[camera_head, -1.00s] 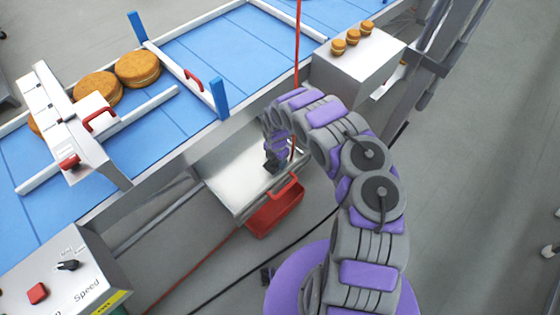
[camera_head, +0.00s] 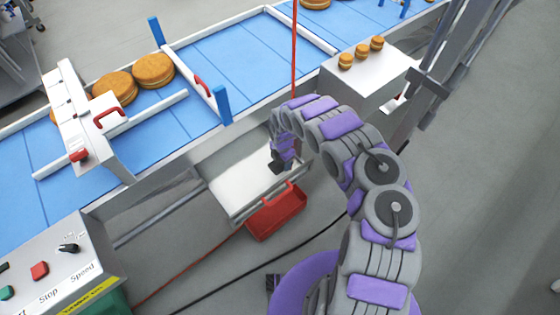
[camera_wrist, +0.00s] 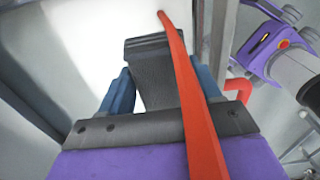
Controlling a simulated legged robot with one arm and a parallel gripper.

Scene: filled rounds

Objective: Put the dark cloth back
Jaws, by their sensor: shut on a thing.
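My gripper (camera_head: 275,165) is at the end of my purple and grey arm, above a pale metal tray or shelf (camera_head: 228,186) beside the conveyor. In the wrist view, my gripper (camera_wrist: 150,55) shows as a purple body with a dark bolted bar. A dark grey strip and blue-grey parts stick out ahead of the bar. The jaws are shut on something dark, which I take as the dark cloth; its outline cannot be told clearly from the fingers. A red cord (camera_wrist: 192,95) crosses in front of the gripper in the wrist view.
A red bin (camera_head: 275,217) sits just below the tray. The blue conveyor (camera_head: 245,55) carries large round filled biscuits (camera_head: 152,69). A metal box (camera_head: 370,78) with 3 small rounds stands at right. A control panel (camera_head: 60,262) is at lower left. Cables cross the floor.

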